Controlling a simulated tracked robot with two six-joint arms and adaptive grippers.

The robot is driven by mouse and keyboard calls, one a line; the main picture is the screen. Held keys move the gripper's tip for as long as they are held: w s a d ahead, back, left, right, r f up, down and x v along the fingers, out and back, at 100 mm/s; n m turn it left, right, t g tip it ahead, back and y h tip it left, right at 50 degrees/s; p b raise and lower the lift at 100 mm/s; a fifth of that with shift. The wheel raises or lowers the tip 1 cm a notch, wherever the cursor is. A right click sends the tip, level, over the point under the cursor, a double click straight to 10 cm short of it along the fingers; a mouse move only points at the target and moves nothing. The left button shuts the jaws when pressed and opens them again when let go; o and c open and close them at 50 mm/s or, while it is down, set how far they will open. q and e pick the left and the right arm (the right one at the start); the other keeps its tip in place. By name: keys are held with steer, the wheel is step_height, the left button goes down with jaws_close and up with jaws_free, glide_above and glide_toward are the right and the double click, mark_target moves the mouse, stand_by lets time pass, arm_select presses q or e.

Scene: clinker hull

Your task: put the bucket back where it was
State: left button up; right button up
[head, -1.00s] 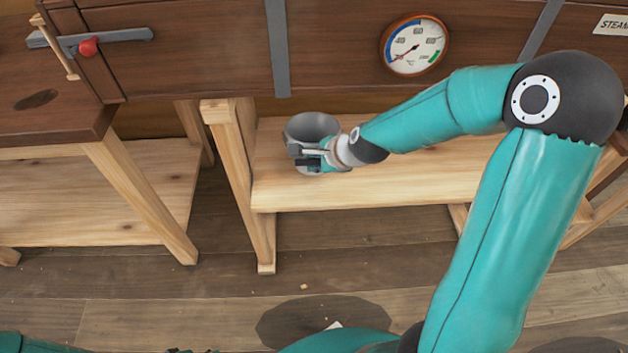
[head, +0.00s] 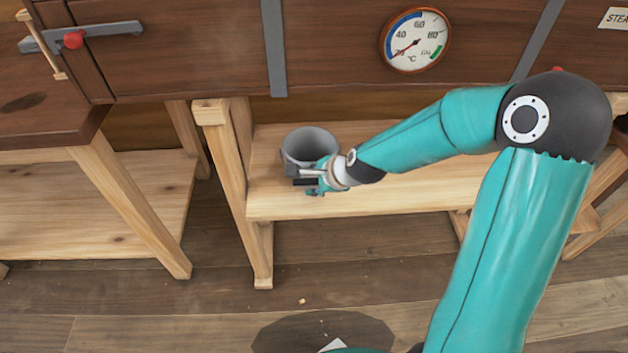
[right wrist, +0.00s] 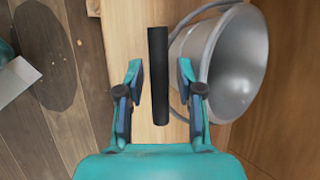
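The grey metal bucket (head: 310,143) stands upright on the low wooden shelf (head: 420,187) under the long wooden box. In the right wrist view the bucket (right wrist: 238,62) is on the right, its mouth facing the camera. Its bail carries a black grip (right wrist: 158,75). My right gripper (head: 308,181) is at the bucket's near side. In the wrist view the fingers of this gripper (right wrist: 161,80) stand apart on either side of the black grip, with gaps between. My left gripper is not in view.
The wooden box with a round temperature gauge (head: 415,40) is close above the shelf. A trestle leg (head: 235,180) stands left of the bucket. A workbench (head: 50,115) is at the left. The shelf right of the bucket is partly hidden by my arm.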

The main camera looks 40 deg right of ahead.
steer(key=shift+r, duration=0.15)
steer(key=shift+s+d+r, duration=0.1)
steer(key=shift+s+r, duration=0.1)
steer(key=shift+r, duration=0.05)
steer(key=a+p+v, duration=0.1)
steer(key=p+v, duration=0.4)
steer(key=v, duration=0.6)
steer(key=s+a+f+n+g+y, duration=0.1)
steer(key=a+f+n+g, duration=0.1)
steer(key=a+f+n, duration=0.45)
steer(key=s+a+f+n+g, duration=0.1)
steer(key=f+n, duration=0.2)
steer(key=f, duration=0.6)
steer(key=s+a+f+n+g+y, duration=0.2)
steer(key=s+a+f+n+g, duration=0.2)
steer(key=s+a+f+n, duration=0.5)
step_height(320, 180, down, 3)
steer(key=shift+s+a+f+n, duration=0.15)
steer(key=shift+s+a+n, duration=0.15)
steer(key=shift+a+n, duration=0.8)
steer(key=shift+d, duration=0.2)
step_height(320, 180, up, 13)
steer(key=p, duration=1.3)
